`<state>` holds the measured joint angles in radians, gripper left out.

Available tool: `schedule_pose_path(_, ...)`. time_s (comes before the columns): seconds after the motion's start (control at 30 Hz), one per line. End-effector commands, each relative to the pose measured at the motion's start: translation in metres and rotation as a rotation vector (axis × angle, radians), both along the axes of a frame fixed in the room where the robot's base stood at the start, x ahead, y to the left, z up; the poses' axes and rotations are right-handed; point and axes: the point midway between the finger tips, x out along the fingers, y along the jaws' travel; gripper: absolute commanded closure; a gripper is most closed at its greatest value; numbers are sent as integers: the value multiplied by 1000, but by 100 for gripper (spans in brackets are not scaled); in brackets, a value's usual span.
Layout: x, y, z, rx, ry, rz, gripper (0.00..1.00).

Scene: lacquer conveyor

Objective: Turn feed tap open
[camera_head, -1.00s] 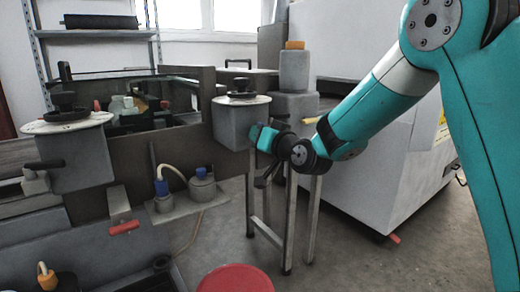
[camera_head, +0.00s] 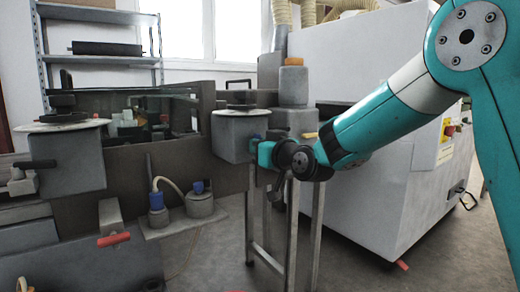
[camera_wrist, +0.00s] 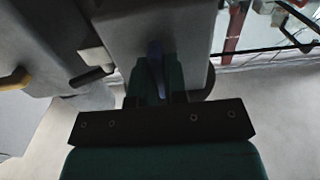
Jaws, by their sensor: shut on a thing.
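A blue tap lever (camera_wrist: 156,66) shows in the wrist view in front of a grey tank (camera_wrist: 125,30). My gripper (camera_wrist: 158,92) is shut on this lever, with its dark palm bar and green body behind. In the head view my gripper (camera_head: 262,153) is at the right side of the grey tank (camera_head: 238,134), low on its wall. The lever is mostly hidden by my gripper there, so its exact turn angle is hard to tell.
A red-handled tap (camera_head: 114,239) and a blue-topped grey pot (camera_head: 199,202) are at the left. A large white cabinet (camera_head: 400,180) is behind my arm. Metal stand legs (camera_head: 291,222) are below my gripper.

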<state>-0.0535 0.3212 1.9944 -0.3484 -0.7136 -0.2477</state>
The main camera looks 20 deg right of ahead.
Motion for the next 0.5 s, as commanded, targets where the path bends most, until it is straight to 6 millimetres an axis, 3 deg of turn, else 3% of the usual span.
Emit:
schedule_pose_path(0.2,0,-1,-1,-5,0,-3,100)
schedule_pose_path(0.23,0,-1,-1,-5,0,-3,85)
schedule_pose_path(0.33,0,-1,0,-4,1,-2,62)
schedule_pose_path(0.5,0,0,0,-2,0,-1,62)
